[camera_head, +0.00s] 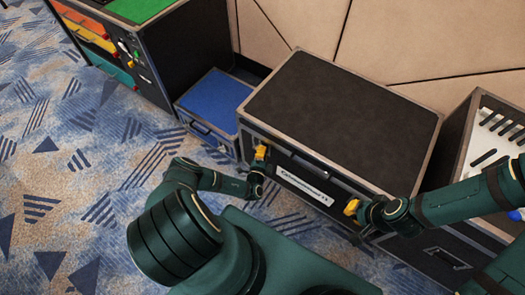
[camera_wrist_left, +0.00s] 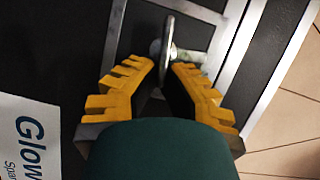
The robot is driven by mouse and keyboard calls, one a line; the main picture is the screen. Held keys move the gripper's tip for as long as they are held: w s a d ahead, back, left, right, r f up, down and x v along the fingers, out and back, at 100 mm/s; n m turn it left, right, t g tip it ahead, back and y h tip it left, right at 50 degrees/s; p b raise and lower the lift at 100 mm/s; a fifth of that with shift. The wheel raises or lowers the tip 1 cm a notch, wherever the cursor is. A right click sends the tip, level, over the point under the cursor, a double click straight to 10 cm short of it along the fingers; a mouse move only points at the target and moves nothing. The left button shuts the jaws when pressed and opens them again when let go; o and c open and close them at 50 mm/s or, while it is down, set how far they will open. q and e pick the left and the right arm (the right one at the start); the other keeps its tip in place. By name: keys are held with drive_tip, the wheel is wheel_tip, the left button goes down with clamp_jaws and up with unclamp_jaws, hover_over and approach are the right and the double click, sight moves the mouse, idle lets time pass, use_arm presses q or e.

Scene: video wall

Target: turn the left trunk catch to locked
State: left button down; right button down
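The black trunk (camera_head: 340,115) with a metal-edged lid stands against the wall in the head view. A white label is on its front. My left gripper (camera_head: 261,152) is at the left end of that front, covering the left catch there. In the left wrist view, the metal catch (camera_wrist_left: 167,40) has a thin upright wing. The yellow fingers of my left gripper (camera_wrist_left: 162,68) stand apart on either side of the wing, with a small gap visible. My right gripper (camera_head: 351,207) is at the right part of the trunk's front; its finger opening is too small to judge.
A small blue-topped case (camera_head: 215,97) stands left of the trunk, beside a black cabinet with coloured drawers (camera_head: 93,38). Another black case (camera_head: 455,150) with light slotted contents stands close on the right. Patterned carpet (camera_head: 75,170) lies open at the left.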

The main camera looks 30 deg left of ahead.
sight(264, 134)
use_arm(q)
drive_tip(key=shift+f+m+t, duration=0.15)
drive_tip(key=shift+m+t, duration=0.15)
drive_tip(key=shift+m, duration=0.4)
drive_tip(key=shift+a, duration=0.1)
drive_tip(key=c, duration=1.1)
unclamp_jaws()
drive_tip(key=shift+r, duration=5)
